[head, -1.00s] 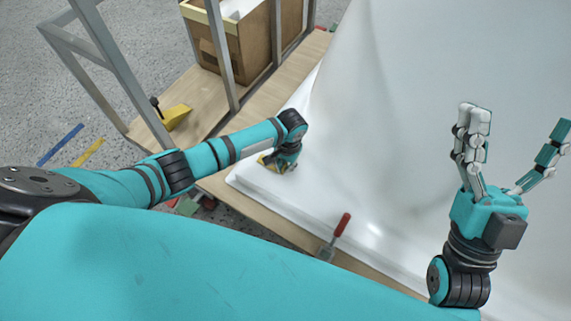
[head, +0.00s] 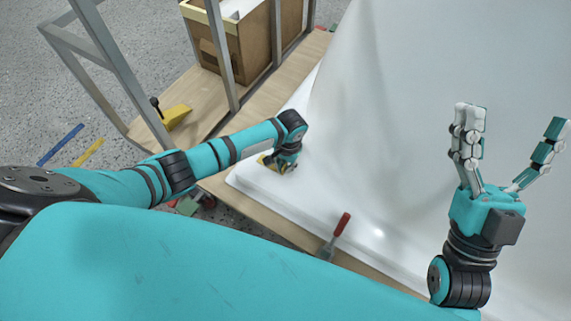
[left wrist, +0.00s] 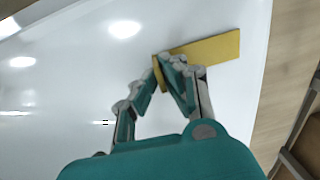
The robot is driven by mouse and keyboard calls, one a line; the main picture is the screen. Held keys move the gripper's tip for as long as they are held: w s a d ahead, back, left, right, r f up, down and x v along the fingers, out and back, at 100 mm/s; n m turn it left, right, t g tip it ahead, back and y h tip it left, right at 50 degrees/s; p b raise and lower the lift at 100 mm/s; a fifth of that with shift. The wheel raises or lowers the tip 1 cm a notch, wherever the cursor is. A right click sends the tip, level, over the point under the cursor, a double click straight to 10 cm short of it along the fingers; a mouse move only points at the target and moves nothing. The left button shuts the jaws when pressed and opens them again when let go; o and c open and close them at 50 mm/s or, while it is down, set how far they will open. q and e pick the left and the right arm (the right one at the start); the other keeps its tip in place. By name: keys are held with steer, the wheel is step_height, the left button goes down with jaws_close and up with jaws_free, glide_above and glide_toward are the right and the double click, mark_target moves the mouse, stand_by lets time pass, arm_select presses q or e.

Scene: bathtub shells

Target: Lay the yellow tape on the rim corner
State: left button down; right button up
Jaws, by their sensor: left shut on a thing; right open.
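The yellow tape (left wrist: 212,48) is a flat strip at the white shell's rim, close to the rim corner. My left gripper (left wrist: 168,70) is shut on the tape's left end in the left wrist view, and the strip extends right towards the rim edge. In the head view the tape (head: 264,160) shows only in small part beside my left gripper (head: 279,165). I cannot tell whether it touches the rim. The white shell's rim (head: 262,187) runs along the wooden bench. My right gripper (head: 512,122) is open and empty, in front of the shell's wall.
A red-handled tool (head: 341,226) stands at the rim's front edge. A cardboard box (head: 245,45) sits behind grey frame posts (head: 218,50). A yellow object with a black knob (head: 176,117) lies on the wooden bench (head: 255,232). Blue and yellow strips are on the floor.

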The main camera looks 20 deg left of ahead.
arm_select(q)
steer(key=shift+f, duration=0.1)
arm_select(e)
steer(key=shift+w+a+f+g, duration=0.1)
steer(key=shift+w+f+g, duration=0.2)
steer(key=shift+w, duration=0.05)
stand_by(0.6)
arm_select(q)
steer(key=c, duration=1.4)
jaws_free()
steer(key=shift+o, duration=0.4)
steer(key=o, duration=0.4)
